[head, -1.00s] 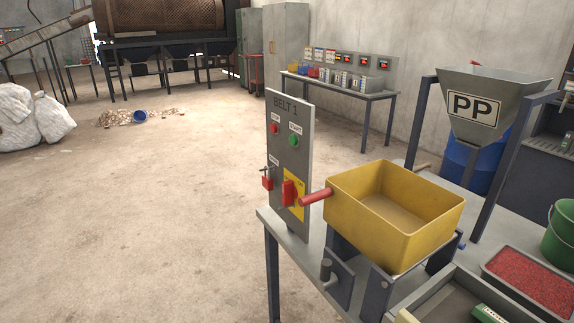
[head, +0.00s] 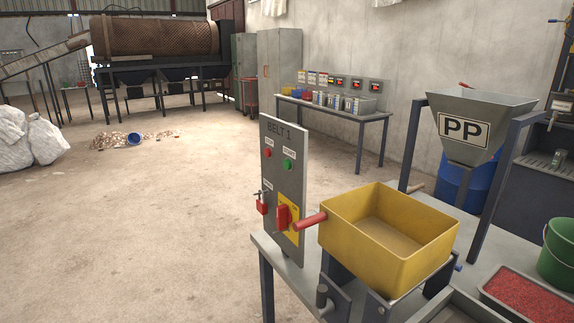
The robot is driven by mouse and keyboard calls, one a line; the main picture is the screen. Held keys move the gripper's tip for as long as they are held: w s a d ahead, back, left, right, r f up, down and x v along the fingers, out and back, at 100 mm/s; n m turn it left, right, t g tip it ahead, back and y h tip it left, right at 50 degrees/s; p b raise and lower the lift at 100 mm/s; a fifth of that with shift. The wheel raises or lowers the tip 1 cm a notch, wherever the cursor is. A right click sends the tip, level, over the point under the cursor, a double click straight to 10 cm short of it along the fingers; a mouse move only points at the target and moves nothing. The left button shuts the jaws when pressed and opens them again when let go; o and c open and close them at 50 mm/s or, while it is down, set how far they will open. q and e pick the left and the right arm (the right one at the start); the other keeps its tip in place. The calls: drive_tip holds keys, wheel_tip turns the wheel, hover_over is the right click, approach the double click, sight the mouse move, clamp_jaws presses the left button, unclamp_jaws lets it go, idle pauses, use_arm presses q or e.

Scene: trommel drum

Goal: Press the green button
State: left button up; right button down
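The green button (head: 287,165) is on the upper right of the upright grey panel marked BELT 1 (head: 279,212). A red button (head: 268,153) is to its left on the same panel. Lower on the panel are a red padlock (head: 262,207) and a red switch handle (head: 283,217) on a yellow plate. The green button's face is in plain sight. Neither of my grippers is in view.
Open floor (head: 130,230) lies left of the panel.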

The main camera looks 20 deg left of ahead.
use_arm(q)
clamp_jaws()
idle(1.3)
